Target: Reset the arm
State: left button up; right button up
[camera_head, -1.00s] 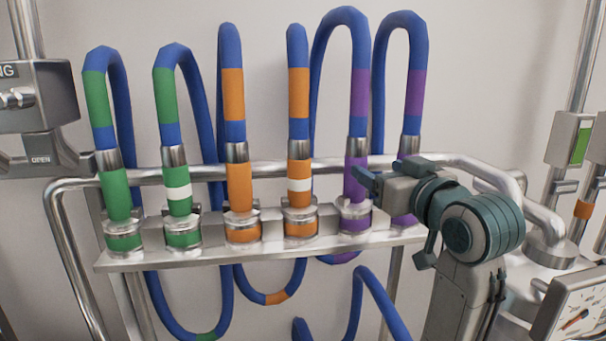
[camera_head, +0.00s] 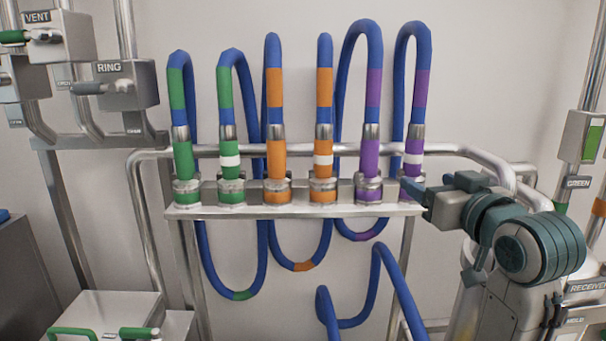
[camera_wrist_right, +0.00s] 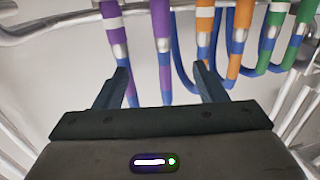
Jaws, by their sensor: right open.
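My right gripper (camera_head: 412,190) is at the right end of the hose rack in the head view, close to the rightmost purple fitting (camera_head: 410,192). In the right wrist view, its two dark fingers (camera_wrist_right: 165,88) stand wide apart with nothing held between them. Purple hose ends (camera_wrist_right: 162,45) show beyond the fingers there. My right arm reaches in from the lower right. My left gripper is in neither view.
A metal shelf (camera_head: 290,208) carries a row of green, orange and purple hose couplings, with blue hoses looping above and below. A pipe frame (camera_head: 135,190) surrounds it. VENT and RING valve boxes (camera_head: 125,85) stand at left. A grey box (camera_head: 100,312) is at lower left.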

jog(key=s+d+f+m+g+h, duration=0.1)
jog(key=s+f+g, duration=0.2)
jog(key=f, duration=1.2)
jog(key=s+d+f+g+h, duration=0.15)
jog(key=f+g, duration=0.25)
jog(key=f, duration=1.1)
jog(key=s+d+f+g+h, duration=0.25)
jog(key=s+f+g, duration=0.45)
jog(key=s+f, duration=1.65)
jog(key=s+d+f+g+b, duration=0.1)
jog(key=d+f+b, duration=0.1)
jog(key=f, duration=1.5)
jog(key=s+d+f+b, duration=0.2)
jog(key=f, duration=1.6)
pick_arm(q)
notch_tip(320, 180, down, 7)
jog(key=b, duration=0.3)
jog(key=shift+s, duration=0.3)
pick_arm(e)
jog(key=s+f+g, duration=0.1)
jog(key=s+f, duration=1.6)
jog(key=f, duration=0.2)
jog(key=shift+s+d+m+y, duration=0.15)
jog(key=shift+d+m+y, duration=0.2)
jog(key=shift+m+y, duration=0.05)
